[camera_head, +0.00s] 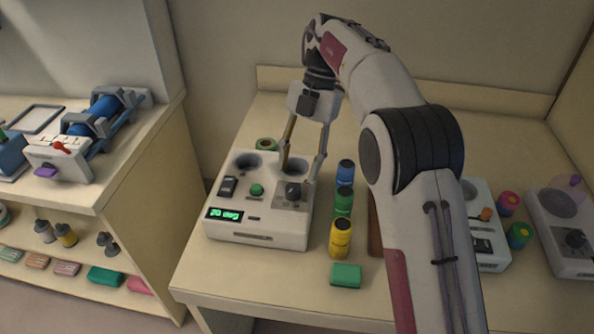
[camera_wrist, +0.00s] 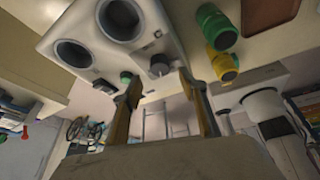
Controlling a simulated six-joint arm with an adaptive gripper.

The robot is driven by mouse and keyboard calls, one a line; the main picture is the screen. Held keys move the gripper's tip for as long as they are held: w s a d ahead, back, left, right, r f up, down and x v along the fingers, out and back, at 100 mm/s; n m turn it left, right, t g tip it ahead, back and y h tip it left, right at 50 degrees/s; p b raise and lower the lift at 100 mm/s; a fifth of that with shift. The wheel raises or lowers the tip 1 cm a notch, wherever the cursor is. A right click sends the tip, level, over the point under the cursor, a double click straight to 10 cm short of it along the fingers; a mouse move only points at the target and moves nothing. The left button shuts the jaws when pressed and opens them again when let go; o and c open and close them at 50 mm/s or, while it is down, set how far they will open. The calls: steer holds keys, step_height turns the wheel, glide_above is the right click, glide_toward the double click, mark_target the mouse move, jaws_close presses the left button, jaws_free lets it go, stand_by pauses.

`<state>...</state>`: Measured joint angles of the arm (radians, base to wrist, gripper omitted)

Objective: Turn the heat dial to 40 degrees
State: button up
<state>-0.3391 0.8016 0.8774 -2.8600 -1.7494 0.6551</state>
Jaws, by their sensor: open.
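The white heater unit (camera_head: 258,237) stands on the table in the head view. Its dark round dial (camera_head: 293,192) sits on a grey square plate at the right of its top face. The green display (camera_head: 224,215) on its front left shows a deg reading, which looks like 20 or 30. My gripper (camera_head: 297,177) is open and points down just above the dial. In the wrist view the dial (camera_wrist: 159,69) lies between and just beyond my open fingertips (camera_wrist: 160,83). I cannot tell whether either finger touches it.
The heater top also has two round wells, a green button (camera_head: 257,190) and a black switch (camera_head: 228,185). Blue (camera_head: 345,172), green (camera_head: 343,202) and yellow (camera_head: 340,238) vials stand close to its right. A green block (camera_head: 345,275) lies in front of them. More devices stand farther right.

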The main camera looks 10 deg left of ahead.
steer(key=shift+v, duration=1.25)
steer(key=shift+a, duration=0.1)
